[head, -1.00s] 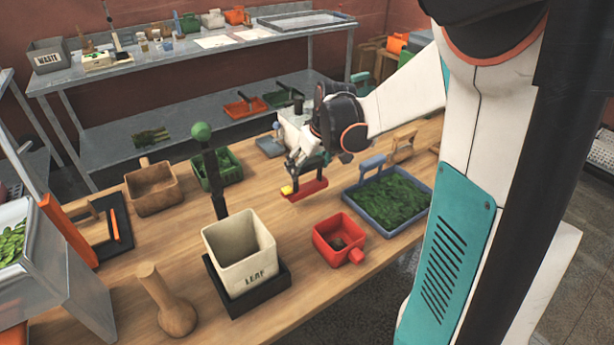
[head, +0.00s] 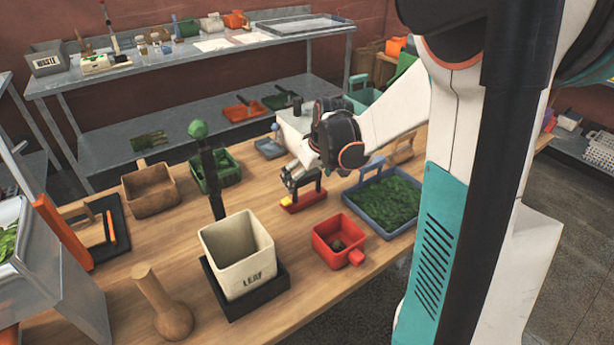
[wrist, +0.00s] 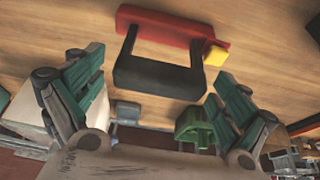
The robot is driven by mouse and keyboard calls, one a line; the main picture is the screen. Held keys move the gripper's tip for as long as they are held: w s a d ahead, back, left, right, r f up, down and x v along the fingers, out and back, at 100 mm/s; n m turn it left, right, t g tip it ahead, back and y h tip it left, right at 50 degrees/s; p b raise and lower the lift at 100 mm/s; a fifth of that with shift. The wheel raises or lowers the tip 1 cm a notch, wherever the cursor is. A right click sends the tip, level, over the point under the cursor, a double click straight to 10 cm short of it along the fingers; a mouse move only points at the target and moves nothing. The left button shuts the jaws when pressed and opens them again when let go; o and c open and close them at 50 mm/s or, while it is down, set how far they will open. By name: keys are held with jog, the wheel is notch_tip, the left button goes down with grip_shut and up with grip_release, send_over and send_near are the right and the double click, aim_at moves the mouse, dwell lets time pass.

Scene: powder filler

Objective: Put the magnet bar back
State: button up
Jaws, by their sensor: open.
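The magnet bar (head: 303,204) is a red bar with a yellow end and a black loop handle. It appears to lie on the wooden table, between the green tray and the blue tray. In the wrist view the red bar (wrist: 165,30) is at the top, with its black handle (wrist: 160,80) toward me and the yellow end at the right. My gripper (head: 292,182) is just above and at the left of the bar. In the wrist view my gripper (wrist: 158,72) is open, one green finger on each side of the handle, with gaps showing.
A blue tray of green leaf (head: 385,200) stands right of the bar, and a red box (head: 325,250) in front. A cream bin marked LEAF (head: 238,270), a green tray (head: 232,172) and a wooden bowl (head: 150,203) stand left. Some table between these is bare.

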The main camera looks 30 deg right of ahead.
jog(key=p+v, duration=0.4)
jog(key=v, duration=0.8)
jog(key=shift+r, duration=0.2)
jog(key=w+a+r+n+t+y, duration=0.1)
jog(key=a+r+n+t+y, duration=0.2)
jog(key=a, duration=1.4)
jog(key=s+f+m+h+b, duration=0.1)
jog(key=s+m+h, duration=0.2)
jog(key=s, duration=1.3)
jog(key=shift+s+a+g+b, duration=0.3)
jog(key=shift+a, duration=0.05)
jog(key=shift+f, duration=0.1)
